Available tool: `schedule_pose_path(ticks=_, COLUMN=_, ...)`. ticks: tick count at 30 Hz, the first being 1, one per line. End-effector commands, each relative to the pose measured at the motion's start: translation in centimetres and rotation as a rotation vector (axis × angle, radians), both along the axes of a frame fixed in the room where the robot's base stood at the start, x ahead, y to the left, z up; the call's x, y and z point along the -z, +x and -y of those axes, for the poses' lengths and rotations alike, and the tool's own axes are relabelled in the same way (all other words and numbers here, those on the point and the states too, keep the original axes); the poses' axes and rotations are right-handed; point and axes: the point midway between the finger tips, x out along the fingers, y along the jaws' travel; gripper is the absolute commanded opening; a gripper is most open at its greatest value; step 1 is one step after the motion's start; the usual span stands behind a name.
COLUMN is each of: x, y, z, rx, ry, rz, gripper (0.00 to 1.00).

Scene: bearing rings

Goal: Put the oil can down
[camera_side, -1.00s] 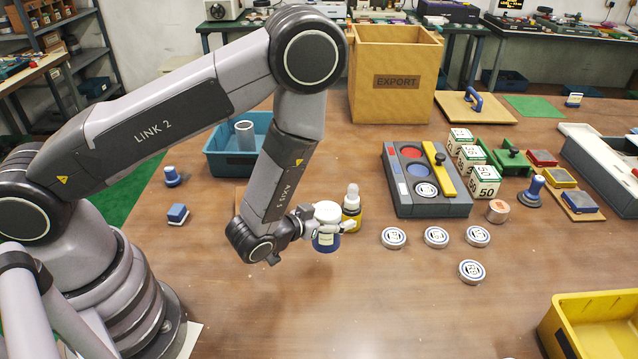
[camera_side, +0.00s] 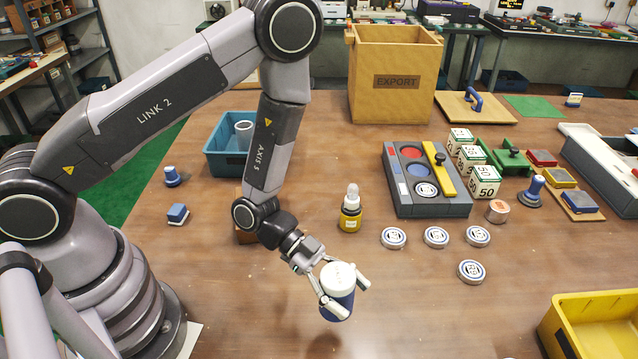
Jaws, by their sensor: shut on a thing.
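The oil can, a dark blue container with a white top (camera_side: 338,304), is between the two fingers of my gripper (camera_side: 342,286) near the front middle of the table. My gripper reaches down to it from the upper left and is shut on it. The can leans slightly. Its underside is hard to see, and I cannot tell whether it touches the table.
A yellow bottle with a white dropper top (camera_side: 350,212) stands behind the can. Several round white-rimmed discs (camera_side: 471,271) lie to the right, near a grey tray (camera_side: 432,211). A yellow bin (camera_side: 590,325) is at front right. The brown table (camera_side: 430,320) is bare around the can.

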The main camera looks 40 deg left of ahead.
Motion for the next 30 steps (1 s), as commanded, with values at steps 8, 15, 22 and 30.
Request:
schedule_pose_path(ticks=8, x=1.4, y=-2.1, z=0.0, rx=0.150, ry=0.000, rz=-0.004, gripper=0.15)
schedule_pose_path(ticks=15, x=4.5, y=-2.1, z=0.0, rx=0.150, ry=-0.001, rz=-0.003, gripper=0.15)
schedule_pose_path(ticks=22, x=7.5, y=-2.1, z=0.0, rx=0.149, ry=-0.001, rz=-0.003, gripper=0.15)
schedule_pose_path(ticks=30, x=7.7, y=-2.0, z=0.0, rx=0.149, ry=-0.002, rz=-0.001, gripper=0.15)
